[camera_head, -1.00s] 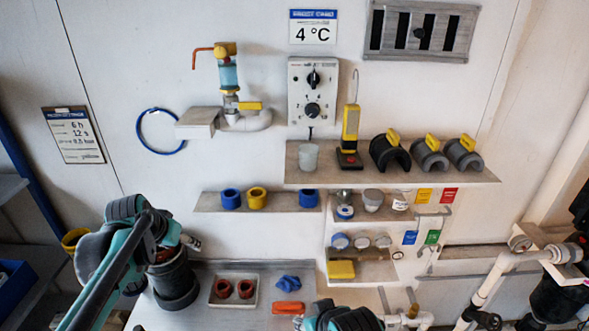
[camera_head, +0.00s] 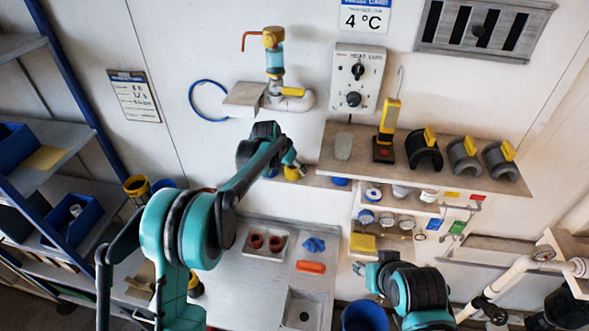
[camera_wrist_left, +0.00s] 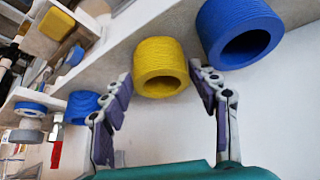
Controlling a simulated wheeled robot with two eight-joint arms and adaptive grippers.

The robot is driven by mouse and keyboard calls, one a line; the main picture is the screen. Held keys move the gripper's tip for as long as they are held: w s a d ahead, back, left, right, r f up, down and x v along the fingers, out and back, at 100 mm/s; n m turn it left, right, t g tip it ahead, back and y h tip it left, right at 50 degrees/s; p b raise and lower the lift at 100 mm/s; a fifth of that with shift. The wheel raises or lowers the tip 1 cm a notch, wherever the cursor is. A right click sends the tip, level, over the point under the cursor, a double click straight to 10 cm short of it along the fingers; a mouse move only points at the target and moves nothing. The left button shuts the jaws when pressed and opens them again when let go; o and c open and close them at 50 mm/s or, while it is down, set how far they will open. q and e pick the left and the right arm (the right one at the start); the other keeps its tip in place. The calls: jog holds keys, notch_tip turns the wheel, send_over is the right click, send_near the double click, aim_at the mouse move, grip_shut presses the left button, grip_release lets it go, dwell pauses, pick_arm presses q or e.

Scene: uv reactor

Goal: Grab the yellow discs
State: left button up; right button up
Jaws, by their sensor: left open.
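The yellow disc is a thick ribbed ring. In the left wrist view the yellow disc (camera_wrist_left: 150,65) sits at the shelf edge between a large blue ring (camera_wrist_left: 222,22) and a smaller-looking blue ring (camera_wrist_left: 82,104). My left gripper (camera_wrist_left: 161,76) is open and empty, with one finger on each side of the yellow disc's near end. I cannot tell whether they touch it. In the head view my left gripper (camera_head: 296,164) reaches the ring shelf and partly covers the yellow disc (camera_head: 291,174). My right gripper (camera_head: 358,268) barely shows beside my right arm.
One blue ring (camera_head: 341,181) shows right of the left gripper. A tray with red rings (camera_head: 265,243), an orange piece (camera_head: 311,267) and a blue piece (camera_head: 314,245) lie on the worktop. A yellow block (camera_head: 362,243) is on a lower shelf. Shelving with blue bins (camera_head: 75,219) stands left.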

pick_arm(q)
jog(key=shift+x, duration=0.85)
jog(key=shift+a, duration=0.15)
jog(key=c, duration=0.9)
jog(key=shift+s+r, duration=0.1)
jog(key=shift+r, duration=0.05)
jog(key=shift+c, duration=0.2)
